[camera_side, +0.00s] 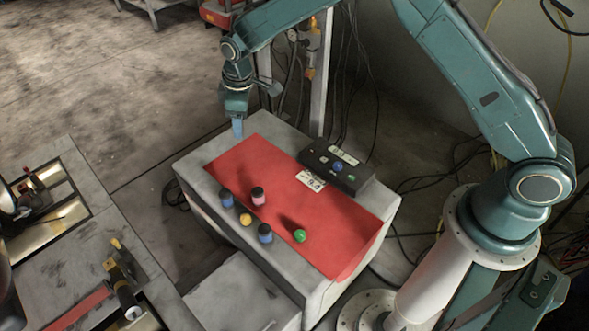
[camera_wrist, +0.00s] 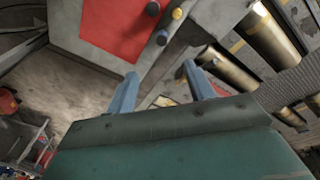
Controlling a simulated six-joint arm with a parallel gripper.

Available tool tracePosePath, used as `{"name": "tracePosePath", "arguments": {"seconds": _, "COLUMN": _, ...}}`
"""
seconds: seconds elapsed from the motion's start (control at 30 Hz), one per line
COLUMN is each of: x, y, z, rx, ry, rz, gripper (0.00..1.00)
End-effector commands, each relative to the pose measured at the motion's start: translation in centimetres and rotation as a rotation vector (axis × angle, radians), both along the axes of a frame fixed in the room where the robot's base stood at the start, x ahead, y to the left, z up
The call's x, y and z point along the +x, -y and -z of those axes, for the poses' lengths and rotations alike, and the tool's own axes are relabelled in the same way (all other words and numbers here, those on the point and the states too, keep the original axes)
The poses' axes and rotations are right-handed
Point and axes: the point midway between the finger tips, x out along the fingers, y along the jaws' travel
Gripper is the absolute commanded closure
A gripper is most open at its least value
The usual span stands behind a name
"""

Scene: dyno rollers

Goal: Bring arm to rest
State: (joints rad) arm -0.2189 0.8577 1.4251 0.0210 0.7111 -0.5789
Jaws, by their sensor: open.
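My gripper (camera_side: 237,128) is above the far left corner of the grey block with the red mat, at the end of my teal arm. In the wrist view my gripper (camera_wrist: 157,88) shows its two blue fingers spread apart with nothing between them. The arm reaches from its base on the right up over the block. No object touches the fingers.
A dyno roller bench (camera_side: 75,270) is at the left.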

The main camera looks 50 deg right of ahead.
Motion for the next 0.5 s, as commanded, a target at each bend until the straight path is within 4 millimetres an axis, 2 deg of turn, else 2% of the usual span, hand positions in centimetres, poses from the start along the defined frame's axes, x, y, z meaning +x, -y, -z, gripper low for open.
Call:
{"name": "tracePosePath", "arguments": {"seconds": 0.03, "x": -0.4, "y": 0.4, "z": -1.7, "rx": 0.005, "ry": 0.012, "rz": 0.019, "gripper": 0.47}}
{"name": "tracePosePath", "arguments": {"seconds": 0.1, "x": -1.0, "y": 1.0, "z": -3.6, "rx": 0.011, "ry": 0.022, "rz": 0.043, "gripper": 0.47}}
{"name": "tracePosePath", "arguments": {"seconds": 0.5, "x": -6.0, "y": 4.0, "z": -13.4, "rx": 0.045, "ry": 0.080, "rz": 0.183, "gripper": 0.47}}
